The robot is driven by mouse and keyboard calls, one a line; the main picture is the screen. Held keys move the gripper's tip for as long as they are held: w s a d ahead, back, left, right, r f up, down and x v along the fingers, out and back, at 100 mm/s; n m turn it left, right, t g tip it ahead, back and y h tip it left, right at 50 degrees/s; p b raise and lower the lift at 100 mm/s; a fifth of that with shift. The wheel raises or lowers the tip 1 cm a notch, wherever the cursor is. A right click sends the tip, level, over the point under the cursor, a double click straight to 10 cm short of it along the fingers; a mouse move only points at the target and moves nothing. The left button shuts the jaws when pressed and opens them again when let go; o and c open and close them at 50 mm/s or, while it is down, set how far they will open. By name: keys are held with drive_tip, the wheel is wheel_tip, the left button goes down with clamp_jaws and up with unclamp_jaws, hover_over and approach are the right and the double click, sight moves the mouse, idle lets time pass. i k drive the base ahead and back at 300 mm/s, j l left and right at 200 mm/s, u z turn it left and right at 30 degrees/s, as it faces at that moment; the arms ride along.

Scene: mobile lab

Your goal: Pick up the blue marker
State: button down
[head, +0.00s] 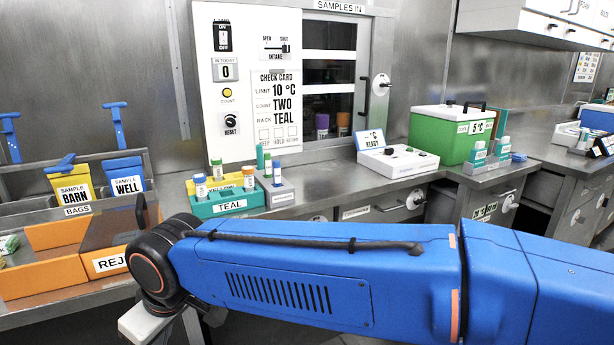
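I cannot make out a blue marker for certain. Slim upright items stand by a small grey block (281,196) on the counter, right of the teal rack. One is white with a bluish top (277,172), and another is teal (267,164); they are too small to identify. My blue arm crosses the lower part of the head view, in front of the counter. Its black joint is at the lower left, with a pale link below it. My gripper's fingers do not show.
A white device (398,163) and green cooler (440,137) stand right. Bare counter shows around (328,180).

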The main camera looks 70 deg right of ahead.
sight(278, 175)
drive_tip(key=z, duration=1.65)
